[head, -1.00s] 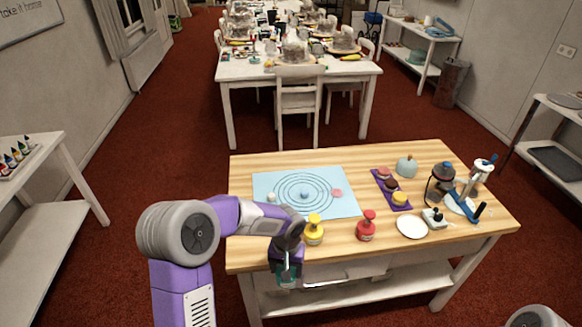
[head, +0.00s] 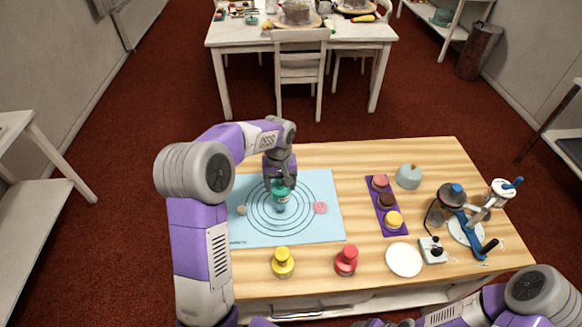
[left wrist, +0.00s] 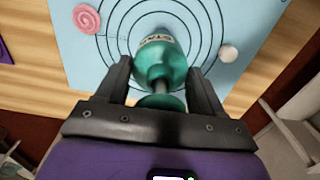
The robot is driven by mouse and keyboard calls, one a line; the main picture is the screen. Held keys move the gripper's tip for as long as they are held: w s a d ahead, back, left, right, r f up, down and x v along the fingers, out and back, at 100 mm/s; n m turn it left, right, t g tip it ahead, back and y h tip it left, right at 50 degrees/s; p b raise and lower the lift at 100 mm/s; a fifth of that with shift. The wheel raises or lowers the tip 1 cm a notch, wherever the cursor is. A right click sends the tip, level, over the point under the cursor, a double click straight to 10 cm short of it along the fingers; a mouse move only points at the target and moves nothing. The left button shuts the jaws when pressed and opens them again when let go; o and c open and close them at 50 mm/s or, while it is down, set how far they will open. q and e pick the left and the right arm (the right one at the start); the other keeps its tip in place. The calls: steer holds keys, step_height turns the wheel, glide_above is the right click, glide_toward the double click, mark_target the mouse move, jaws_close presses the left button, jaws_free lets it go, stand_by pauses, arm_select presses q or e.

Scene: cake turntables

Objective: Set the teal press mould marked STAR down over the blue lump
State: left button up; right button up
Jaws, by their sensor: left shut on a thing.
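My left gripper (head: 279,181) is shut on the teal press mould (head: 280,194) and holds it upright above the middle of the ringed blue mat (head: 325,236). My right gripper is out of view.
A white lump (head: 241,210) and a pink swirl (head: 320,208) lie on the mat on either side. Yellow (head: 283,264) and red (head: 346,262) moulds stand near the front edge. A purple tray (head: 377,203) with coloured rounds and a white plate (head: 404,259) are to the right.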

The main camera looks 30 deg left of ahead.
mark_target(280, 192)
arm_select(q)
steer(key=shift+s+f+b, duration=0.3)
steer(key=shift+f+b, duration=1.2)
steer(key=shift+f, duration=0.15)
steer(key=shift+f, duration=0.25)
steer(key=shift+f+b, duration=1.1)
steer(key=shift+f, duration=0.65)
steer(key=o, duration=1.3)
